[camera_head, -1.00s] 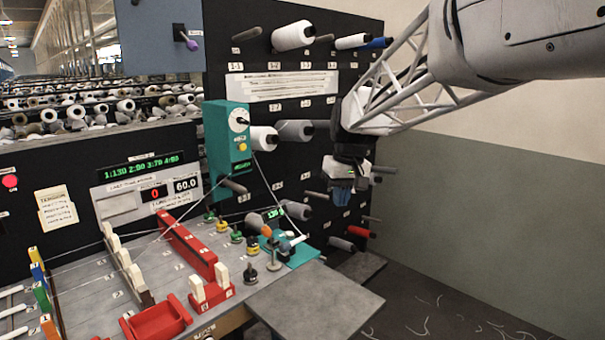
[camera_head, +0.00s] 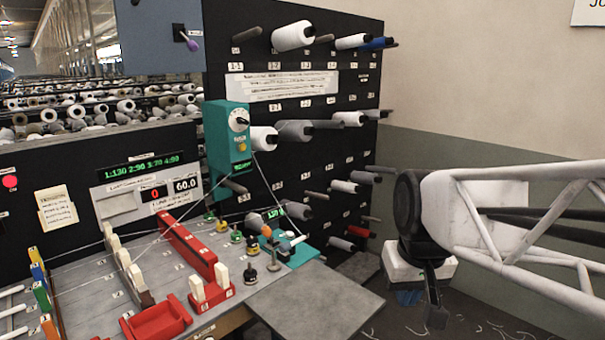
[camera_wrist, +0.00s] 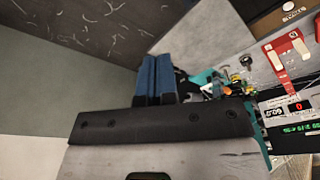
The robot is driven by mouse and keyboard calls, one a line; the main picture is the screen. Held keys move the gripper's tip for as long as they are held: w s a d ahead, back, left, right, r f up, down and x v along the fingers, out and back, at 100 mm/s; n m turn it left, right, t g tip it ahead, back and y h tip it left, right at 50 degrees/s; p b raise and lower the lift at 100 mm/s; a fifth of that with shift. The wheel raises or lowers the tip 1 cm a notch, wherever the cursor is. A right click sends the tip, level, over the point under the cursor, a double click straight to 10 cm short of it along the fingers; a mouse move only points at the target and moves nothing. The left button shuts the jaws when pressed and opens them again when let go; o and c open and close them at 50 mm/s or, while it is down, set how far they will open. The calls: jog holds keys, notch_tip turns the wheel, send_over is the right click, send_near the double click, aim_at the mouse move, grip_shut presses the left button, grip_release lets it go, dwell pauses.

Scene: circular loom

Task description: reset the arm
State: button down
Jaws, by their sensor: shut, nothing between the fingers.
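My gripper (camera_head: 409,298) hangs at the right in the head view, pointing down, with its blue fingers partly hidden behind a dark part of my arm. In the wrist view the two blue fingers (camera_wrist: 155,62) lie side by side, shut, with nothing between them. The gripper is right of the loom's creel panel (camera_head: 345,90) and the grey table plate (camera_head: 315,300), apart from both.
The black creel panel carries several yarn spools on pegs. Floor with loose thread scraps and a wall with open space lie to the right.

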jog(key=s+d+f+m, duration=0.1)
jog(key=s+f, duration=0.3)
jog(key=s, duration=0.4)
jog(key=shift+s+d+f+h, duration=0.3)
jog(key=shift+s, duration=0.1)
